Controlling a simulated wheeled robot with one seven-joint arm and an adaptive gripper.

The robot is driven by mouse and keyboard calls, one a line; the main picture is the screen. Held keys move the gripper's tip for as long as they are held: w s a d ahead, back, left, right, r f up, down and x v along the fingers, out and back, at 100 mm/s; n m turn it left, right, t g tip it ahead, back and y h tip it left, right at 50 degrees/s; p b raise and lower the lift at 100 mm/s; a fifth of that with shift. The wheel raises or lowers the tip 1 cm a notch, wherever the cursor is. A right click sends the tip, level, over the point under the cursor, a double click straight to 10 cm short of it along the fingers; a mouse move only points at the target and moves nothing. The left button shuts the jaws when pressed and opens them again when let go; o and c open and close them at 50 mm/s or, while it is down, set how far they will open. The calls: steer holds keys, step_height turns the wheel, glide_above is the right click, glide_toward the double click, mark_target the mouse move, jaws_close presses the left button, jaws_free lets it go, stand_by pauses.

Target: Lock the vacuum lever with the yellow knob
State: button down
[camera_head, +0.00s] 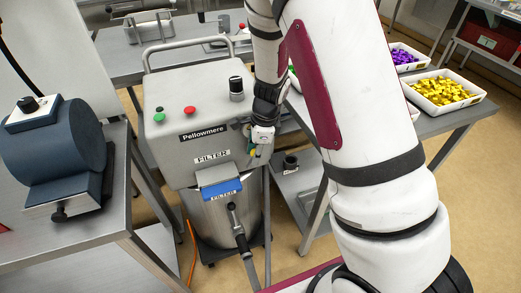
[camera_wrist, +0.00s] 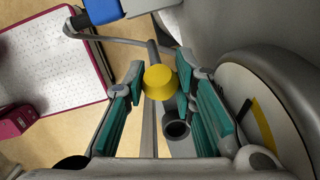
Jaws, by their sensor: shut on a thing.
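The yellow knob (camera_wrist: 160,82) shows in the wrist view between the fingertips of my gripper (camera_wrist: 160,75), which is shut on it. A grey bar, apparently the vacuum lever (camera_wrist: 152,55), runs behind the knob. A dark round tube end (camera_wrist: 177,129) lies just below the knob. In the head view my gripper (camera_head: 259,140) is at the right front edge of the grey vacuum unit (camera_head: 200,100), labelled Pellowmere. There the knob is small and mostly hidden by the gripper, and the lever's exact angle cannot be told.
A round gauge (camera_wrist: 243,105) is close to the right finger. A blue filter handle (camera_head: 222,190) is on the unit's front, with a hose (camera_head: 240,240) below. A dark drum (camera_head: 55,150) stands on the left table. Trays of yellow (camera_head: 443,92) and purple pieces (camera_head: 403,57) are at right.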

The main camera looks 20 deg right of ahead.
steer(key=h+p, duration=0.1)
steer(key=a+h+p, duration=0.1)
steer(key=p, duration=0.1)
steer(key=shift+s+a+r, duration=0.15)
steer(key=shift+r, duration=0.2)
steer(key=shift+w+a+h+p, duration=0.1)
steer(key=shift+a+h+p, duration=0.2)
steer(key=shift+h+p, duration=0.25)
steer(key=shift+w+a+h+p, duration=0.1)
steer(key=shift+a+h+p, duration=0.2)
steer(key=shift+h, duration=0.45)
steer(key=c, duration=1.6)
jaws_free()
steer(key=shift+a+r, duration=0.1)
steer(key=v, duration=1.1)
steer(key=shift+s+a+r, duration=0.1)
steer(key=shift+a+r, duration=0.15)
steer(key=shift+r, duration=0.1)
